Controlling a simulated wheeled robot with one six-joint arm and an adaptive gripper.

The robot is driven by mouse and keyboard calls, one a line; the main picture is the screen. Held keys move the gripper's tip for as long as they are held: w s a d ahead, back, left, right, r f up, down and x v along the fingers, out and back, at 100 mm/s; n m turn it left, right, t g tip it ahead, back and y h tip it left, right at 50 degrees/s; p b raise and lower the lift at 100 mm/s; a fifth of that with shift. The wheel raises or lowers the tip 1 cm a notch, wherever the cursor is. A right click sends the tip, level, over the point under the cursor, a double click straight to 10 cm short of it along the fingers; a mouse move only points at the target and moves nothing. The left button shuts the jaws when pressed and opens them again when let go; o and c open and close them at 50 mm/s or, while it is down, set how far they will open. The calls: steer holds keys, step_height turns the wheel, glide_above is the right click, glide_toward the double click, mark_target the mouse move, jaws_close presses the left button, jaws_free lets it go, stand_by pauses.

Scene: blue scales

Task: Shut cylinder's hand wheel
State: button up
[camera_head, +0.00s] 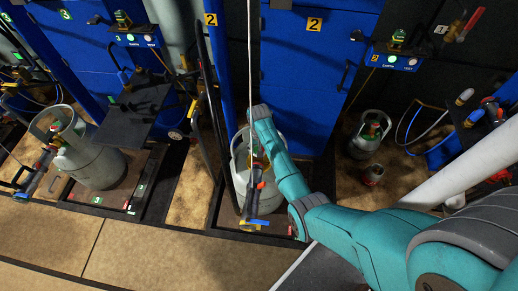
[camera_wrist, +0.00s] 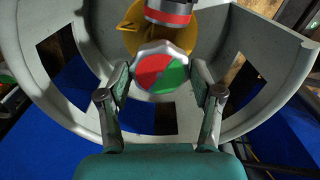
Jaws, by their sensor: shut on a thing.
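The gas cylinder (camera_head: 241,184) stands upright at the middle of the head view, in front of the blue cabinet numbered 2. Its pale collar (camera_wrist: 40,75) curves around the valve in the wrist view. In the head view my teal arm hides the wheel and the fingertips. A yellow valve part (camera_wrist: 130,35) sits behind the wheel, beside a red-banded grey fitting (camera_wrist: 170,12).
Another cylinder (camera_head: 95,160) stands at the left on a scale, and a smaller one (camera_head: 368,138) at the right. A dark panel (camera_head: 148,108) juts out at the left. A hose and a thin vertical cable hang near my gripper. The front floor (camera_head: 150,250) is clear.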

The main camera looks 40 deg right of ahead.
steer(key=m, duration=0.6)
steer(key=shift+m, duration=0.3)
steer(key=m, duration=0.6)
steer(key=shift+m, duration=0.4)
steer(key=o, duration=1.1)
steer(key=shift+o, duration=0.2)
step_height(320, 180, up, 12)
